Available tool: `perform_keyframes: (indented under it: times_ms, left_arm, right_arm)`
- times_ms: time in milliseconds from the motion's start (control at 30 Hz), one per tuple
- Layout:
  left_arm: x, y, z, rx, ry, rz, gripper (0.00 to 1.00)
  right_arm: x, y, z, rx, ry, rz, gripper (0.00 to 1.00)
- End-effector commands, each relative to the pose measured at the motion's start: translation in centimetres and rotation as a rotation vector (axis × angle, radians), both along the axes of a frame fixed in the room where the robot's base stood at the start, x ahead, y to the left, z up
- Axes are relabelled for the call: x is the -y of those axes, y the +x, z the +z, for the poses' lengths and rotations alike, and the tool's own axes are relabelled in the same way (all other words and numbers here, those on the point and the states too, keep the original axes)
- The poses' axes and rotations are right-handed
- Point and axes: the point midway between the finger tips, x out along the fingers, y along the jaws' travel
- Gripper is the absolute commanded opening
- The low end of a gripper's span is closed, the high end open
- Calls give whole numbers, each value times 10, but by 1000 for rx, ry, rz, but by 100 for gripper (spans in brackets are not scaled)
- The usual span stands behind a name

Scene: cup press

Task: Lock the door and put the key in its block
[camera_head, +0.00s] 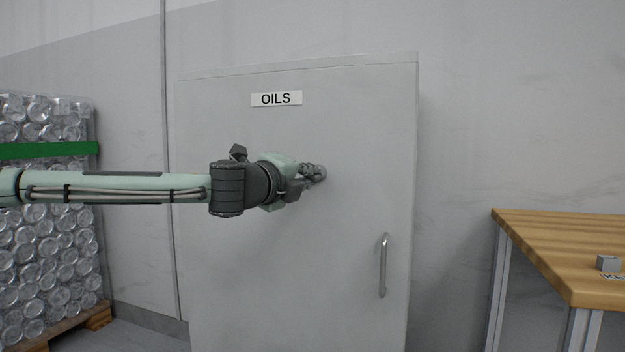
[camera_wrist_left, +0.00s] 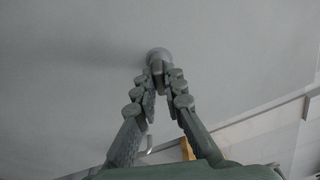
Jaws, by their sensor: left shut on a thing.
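The grey cabinet door (camera_head: 300,240) labelled OILS is closed. My left gripper (camera_head: 312,172) reaches in from the left and is at the round lock (camera_head: 322,172) on the door. In the left wrist view, the gripper's two fingers (camera_wrist_left: 159,80) come together on the key (camera_wrist_left: 158,68), at the round lock (camera_wrist_left: 158,54). The key is mostly hidden by the fingers, so its turn angle cannot be told. The small grey block (camera_head: 608,263) stands on the wooden table at the right. My right gripper is not in view.
The door handle (camera_head: 383,265) is a vertical bar below and right of the lock. The wooden table (camera_head: 545,240) is at the right, apart from the cabinet. A stack of shiny cans (camera_head: 45,255) on a pallet is at the left. A wall is behind.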

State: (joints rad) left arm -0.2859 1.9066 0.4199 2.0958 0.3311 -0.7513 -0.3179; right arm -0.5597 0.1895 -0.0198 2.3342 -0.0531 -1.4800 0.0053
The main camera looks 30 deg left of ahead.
Motion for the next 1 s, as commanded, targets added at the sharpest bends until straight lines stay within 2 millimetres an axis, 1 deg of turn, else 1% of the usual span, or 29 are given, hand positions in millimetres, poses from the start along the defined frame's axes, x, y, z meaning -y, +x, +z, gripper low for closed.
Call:
perform_keyframes:
  times_ms: [33, 1000]
  left_arm:
    - [0, 0, -2, 4, -14, 0, 0]
    - [0, 0, -2, 64, -262, -1, 0]
  right_arm:
    - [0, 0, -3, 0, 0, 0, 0]
    - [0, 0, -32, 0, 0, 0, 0]
